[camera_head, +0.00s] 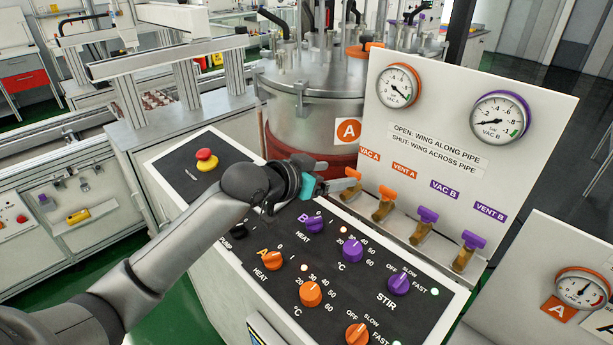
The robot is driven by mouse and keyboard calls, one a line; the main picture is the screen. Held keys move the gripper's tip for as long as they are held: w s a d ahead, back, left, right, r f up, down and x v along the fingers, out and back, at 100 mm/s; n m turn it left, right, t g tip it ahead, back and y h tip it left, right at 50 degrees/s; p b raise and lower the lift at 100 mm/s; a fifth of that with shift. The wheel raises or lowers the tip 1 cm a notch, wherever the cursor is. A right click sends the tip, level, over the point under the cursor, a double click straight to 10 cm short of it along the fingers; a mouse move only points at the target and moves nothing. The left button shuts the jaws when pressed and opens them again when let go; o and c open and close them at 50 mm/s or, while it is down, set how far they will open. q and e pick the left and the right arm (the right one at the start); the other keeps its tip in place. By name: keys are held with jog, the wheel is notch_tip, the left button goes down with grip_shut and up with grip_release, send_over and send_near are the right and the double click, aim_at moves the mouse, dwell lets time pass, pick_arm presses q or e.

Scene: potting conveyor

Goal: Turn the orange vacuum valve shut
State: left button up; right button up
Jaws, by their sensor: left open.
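The orange vacuum valve (352,173), under the VAC A label, is at the left end of a row of valves on the white panel. Its orange wing shows only in part, with a brass body below. I cannot tell whether the wing lies along or across its pipe. My left gripper (345,184) is open, with its fingertips right at this valve and covering part of it. I cannot tell whether they touch it. The orange-rimmed VAC A gauge (398,86) is above. My right gripper is not in view.
To the right are the orange VENT A valve (385,196), purple VAC B valve (424,221) and purple VENT B valve (469,246). The black control panel (220,170) with knobs and a red emergency button (206,158) lies below my arm. A steel vessel (310,115) stands behind.

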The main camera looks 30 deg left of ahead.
pick_arm(q)
jog(key=v, duration=0.8)
jog(key=shift+w, duration=0.1)
dwell(0.3)
